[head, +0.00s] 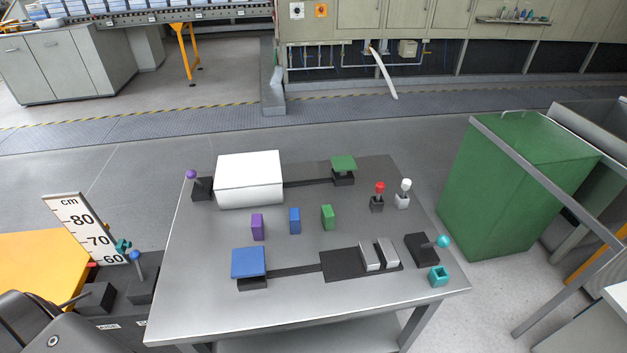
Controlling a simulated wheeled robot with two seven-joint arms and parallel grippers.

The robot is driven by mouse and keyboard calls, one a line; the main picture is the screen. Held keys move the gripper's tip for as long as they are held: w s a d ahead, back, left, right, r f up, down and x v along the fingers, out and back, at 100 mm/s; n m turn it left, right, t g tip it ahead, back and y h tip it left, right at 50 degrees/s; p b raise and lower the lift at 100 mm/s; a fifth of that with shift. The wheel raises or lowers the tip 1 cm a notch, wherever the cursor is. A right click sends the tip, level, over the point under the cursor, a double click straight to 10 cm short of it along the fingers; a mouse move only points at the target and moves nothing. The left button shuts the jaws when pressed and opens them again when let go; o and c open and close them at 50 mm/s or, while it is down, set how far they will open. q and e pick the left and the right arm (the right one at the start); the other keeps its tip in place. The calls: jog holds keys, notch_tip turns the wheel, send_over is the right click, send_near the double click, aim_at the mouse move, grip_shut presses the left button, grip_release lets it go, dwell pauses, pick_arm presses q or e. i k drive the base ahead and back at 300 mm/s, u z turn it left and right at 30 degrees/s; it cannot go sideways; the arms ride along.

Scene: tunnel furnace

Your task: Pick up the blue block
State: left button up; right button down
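The blue block (295,221) stands upright near the middle of the grey metal table (200,300). A purple block (257,227) stands to its left and a green block (327,217) to its right, each apart from it. No gripper can be made out in the head view.
A white box (249,179) stands at the back left. A blue plate (248,262) and a green plate (343,163) sit on dark bases. Levers with purple (191,174), red (380,187), white (405,185) and teal (443,241) knobs stand near the edges. A green bin (505,190) stands right.

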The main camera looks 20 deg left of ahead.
aim_at(295, 218)
jog(key=u, duration=0.85)
